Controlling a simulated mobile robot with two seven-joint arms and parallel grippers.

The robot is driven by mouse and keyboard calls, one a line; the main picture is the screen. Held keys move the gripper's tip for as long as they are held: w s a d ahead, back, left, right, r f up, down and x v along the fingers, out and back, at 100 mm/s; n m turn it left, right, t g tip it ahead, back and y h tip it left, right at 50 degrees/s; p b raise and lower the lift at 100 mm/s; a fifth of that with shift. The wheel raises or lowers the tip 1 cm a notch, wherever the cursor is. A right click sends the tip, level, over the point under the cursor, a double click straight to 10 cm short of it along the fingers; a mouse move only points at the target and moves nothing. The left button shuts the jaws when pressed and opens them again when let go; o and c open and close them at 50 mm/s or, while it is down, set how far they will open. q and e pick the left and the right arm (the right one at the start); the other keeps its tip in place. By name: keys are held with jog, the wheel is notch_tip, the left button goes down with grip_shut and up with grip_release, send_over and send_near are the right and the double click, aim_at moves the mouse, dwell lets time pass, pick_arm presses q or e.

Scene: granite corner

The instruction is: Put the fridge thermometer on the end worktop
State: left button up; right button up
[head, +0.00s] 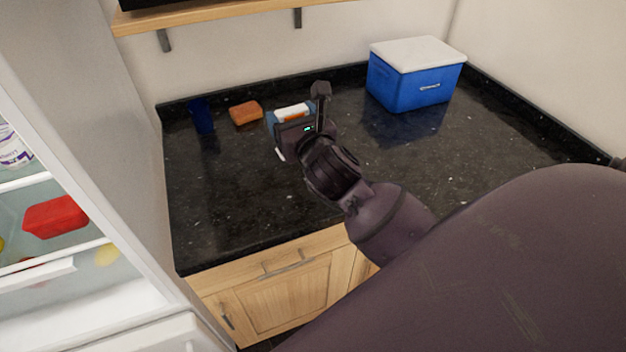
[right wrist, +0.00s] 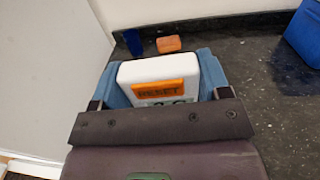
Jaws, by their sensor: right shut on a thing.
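The fridge thermometer is a white block with an orange label and a small display; it shows in the head view (head: 293,110) and in the right wrist view (right wrist: 160,69). My right gripper (head: 291,117) is shut on it, with a blue finger on each side, also in the right wrist view (right wrist: 163,85). The gripper holds it over the black granite worktop (head: 240,190), towards the back left. Whether its base touches the stone is hidden by the gripper. My left gripper is not in view.
A dark blue cup (head: 202,116) and an orange sponge-like block (head: 246,113) stand at the back left. A blue cool box (head: 415,80) with a white lid stands at the back right. The open fridge (head: 130,150) is on the left. The worktop's front left is clear.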

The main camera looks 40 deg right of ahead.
aim_at(304, 103)
jog(key=shift+m+h, duration=0.3)
jog(key=shift+h, duration=0.3)
jog(key=d+r, duration=0.2)
jog(key=r, duration=0.1)
jog(key=shift+d+r, duration=0.15)
jog(key=shift+d, duration=0.25)
jog(key=shift+w+d, duration=0.1)
jog(key=shift+d, duration=0.05)
pick_arm(q)
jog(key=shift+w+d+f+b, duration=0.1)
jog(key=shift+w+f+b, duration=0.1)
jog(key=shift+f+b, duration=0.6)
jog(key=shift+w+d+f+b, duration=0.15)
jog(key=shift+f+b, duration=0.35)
jog(key=shift+b, duration=0.5)
pick_arm(e)
jog(key=shift+f, duration=9.75)
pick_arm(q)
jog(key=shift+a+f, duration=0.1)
pick_arm(e)
jog(key=shift+f, duration=0.15)
jog(key=o, duration=0.8)
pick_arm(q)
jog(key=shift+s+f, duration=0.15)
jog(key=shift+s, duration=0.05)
pick_arm(e)
jog(key=shift+o, duration=0.7)
